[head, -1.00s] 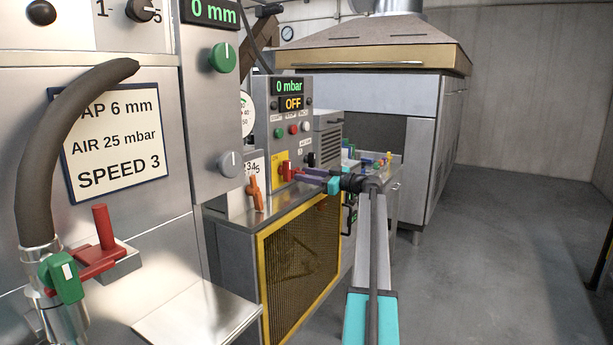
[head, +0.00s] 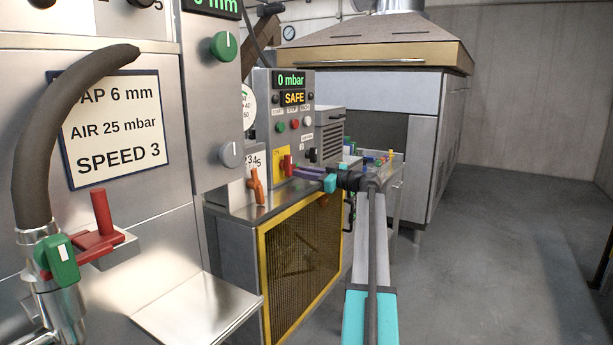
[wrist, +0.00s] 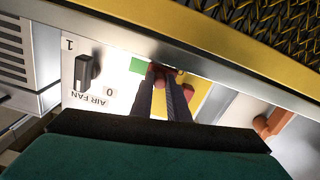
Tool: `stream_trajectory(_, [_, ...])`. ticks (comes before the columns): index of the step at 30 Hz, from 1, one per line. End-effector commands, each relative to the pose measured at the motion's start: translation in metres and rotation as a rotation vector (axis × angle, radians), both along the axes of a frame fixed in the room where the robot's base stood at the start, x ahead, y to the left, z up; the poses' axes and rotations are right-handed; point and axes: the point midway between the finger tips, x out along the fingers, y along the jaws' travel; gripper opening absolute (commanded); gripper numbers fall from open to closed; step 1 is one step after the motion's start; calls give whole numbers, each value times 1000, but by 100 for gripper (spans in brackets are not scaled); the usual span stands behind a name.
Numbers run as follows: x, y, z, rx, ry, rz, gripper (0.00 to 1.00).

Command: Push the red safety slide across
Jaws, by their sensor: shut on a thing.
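The red safety slide (head: 288,165) stands on a yellow plate (head: 279,156) on the front of the grey control box, under a display reading SAFE. In the wrist view a red part (wrist: 158,74) shows at the fingertips, with a green patch (wrist: 137,65) beside it on the white panel. My gripper (head: 299,170) reaches it from the right, its dark purple fingers close together. In the wrist view my gripper (wrist: 166,80) is shut on the slide, and the fingers partly hide it.
An orange lever (head: 256,186) stands left of the slide. Another red handle (head: 101,215) is on the near machine at left. A yellow-framed mesh guard (head: 300,255) is below. The floor (head: 500,240) at right is clear.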

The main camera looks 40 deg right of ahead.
Motion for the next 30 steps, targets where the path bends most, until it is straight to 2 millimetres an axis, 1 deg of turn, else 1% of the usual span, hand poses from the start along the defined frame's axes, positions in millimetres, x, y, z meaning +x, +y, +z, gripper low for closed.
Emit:
stream_trajectory(1, [-1,6,-2,-2,-1,2,0])
stream_trajectory(3, [-2,9,-1,-1,-1,2,0])
stream_trajectory(13, [-2,11,0,0,1,8,0])
stream_trajectory(14, [-2,11,0,1,1,8,20])
stream_trajectory(16, [-2,11,0,1,1,8,32])
stream_trajectory(17, [-2,11,0,1,1,7,34])
stream_trajectory(26, [-2,10,0,0,0,6,34])
stream_trajectory(30, [-5,9,0,0,0,5,34])
